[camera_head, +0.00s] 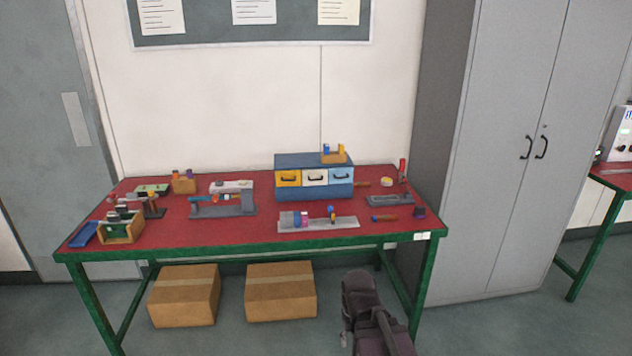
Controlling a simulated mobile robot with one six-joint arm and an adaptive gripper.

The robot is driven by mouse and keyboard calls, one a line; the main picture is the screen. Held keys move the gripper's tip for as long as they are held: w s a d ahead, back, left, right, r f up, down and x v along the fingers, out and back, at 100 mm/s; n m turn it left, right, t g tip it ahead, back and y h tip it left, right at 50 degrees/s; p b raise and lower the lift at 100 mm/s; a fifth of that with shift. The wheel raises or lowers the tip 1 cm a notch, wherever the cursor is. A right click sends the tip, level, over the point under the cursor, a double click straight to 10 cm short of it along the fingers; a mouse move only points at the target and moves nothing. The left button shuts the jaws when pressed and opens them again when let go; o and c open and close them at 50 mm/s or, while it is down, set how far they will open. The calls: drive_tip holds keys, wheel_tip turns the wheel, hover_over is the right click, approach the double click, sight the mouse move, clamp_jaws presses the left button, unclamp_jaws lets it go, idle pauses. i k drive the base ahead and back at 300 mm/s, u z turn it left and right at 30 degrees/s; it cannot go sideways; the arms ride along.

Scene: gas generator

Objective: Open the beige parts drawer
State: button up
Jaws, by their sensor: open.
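The beige parts drawer (315,173) is the middle one of three side by side in a small blue cabinet (314,161) on the red-topped workbench. Its front is cream-coloured with a dark curved handle, and it looks shut, flush with its neighbours. A yellow drawer (288,174) is to its left and a light blue drawer (342,173) to its right. A dark part of my arm shows at the bottom, in front of the bench and below its top. No fingertips can be made out, and my gripper is not in view.
A metal plate with small parts (318,224) lies before the cabinet on the red workbench (245,234). A wooden box (334,157) sits on the cabinet. Fixtures and tools stand on both sides. Cardboard boxes (281,292) are under the bench; a grey locker (500,200) is at right.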

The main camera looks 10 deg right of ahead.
sight(310, 176)
drive_tip(key=u, duration=0.05)
drive_tip(key=i, duration=1)
drive_tip(key=z, duration=0.05)
